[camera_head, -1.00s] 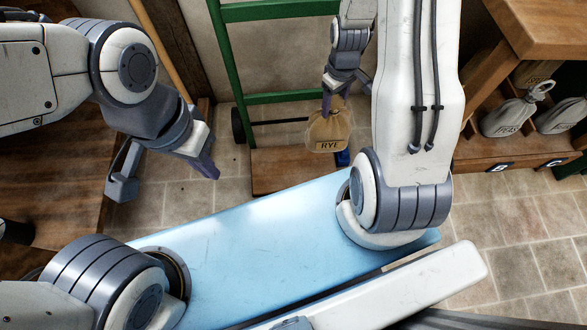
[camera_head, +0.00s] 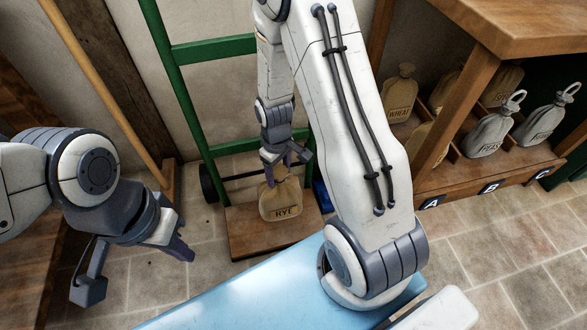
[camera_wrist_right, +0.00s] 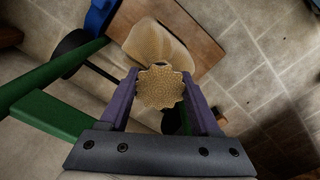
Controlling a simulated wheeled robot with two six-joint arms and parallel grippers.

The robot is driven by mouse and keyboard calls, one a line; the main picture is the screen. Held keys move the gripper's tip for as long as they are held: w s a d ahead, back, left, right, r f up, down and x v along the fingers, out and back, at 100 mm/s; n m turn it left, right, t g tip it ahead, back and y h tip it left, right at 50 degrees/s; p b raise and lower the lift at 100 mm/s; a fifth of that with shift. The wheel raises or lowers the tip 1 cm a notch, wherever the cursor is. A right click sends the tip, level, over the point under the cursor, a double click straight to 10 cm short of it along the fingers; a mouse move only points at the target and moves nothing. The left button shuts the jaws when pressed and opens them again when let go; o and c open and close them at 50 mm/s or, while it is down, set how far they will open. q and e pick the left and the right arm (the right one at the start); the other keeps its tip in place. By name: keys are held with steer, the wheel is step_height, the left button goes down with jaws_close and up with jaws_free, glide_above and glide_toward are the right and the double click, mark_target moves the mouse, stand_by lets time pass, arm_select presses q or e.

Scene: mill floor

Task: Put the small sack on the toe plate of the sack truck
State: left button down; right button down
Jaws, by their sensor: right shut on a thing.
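The small tan sack marked RYE (camera_head: 281,203) is upright over the brown wooden toe plate (camera_head: 243,238) of the green sack truck (camera_head: 172,75). I cannot tell for certain whether its base touches the plate. My right gripper (camera_head: 272,176) is shut on the sack's neck. In the right wrist view, the fingers (camera_wrist_right: 158,98) flank the gathered top of the sack (camera_wrist_right: 160,45), with the toe plate (camera_wrist_right: 196,28) beneath. My left gripper (camera_head: 135,268) is open and empty, left of the toe plate. My right arm hides part of the truck's right side.
A wooden shelf unit (camera_head: 490,180) on the right holds several sacks, including WHEAT (camera_head: 398,95) and grey PEAS (camera_head: 490,133). Labels A, B and C run along its front edge. A wooden pole (camera_head: 95,85) leans at the left. Tiled floor (camera_head: 500,245) is clear at the right.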

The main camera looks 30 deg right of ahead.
mark_target(280, 192)
steer(key=a, duration=0.1)
steer(key=a+f, duration=0.1)
steer(key=a+b, duration=0.1)
steer(key=shift+w+f, duration=0.25)
steer(key=shift+f, duration=0.15)
steer(key=shift+f+b, duration=1.7)
steer(key=shift+f, duration=0.35)
steer(key=shift+c, duration=0.5)
jaws_free()
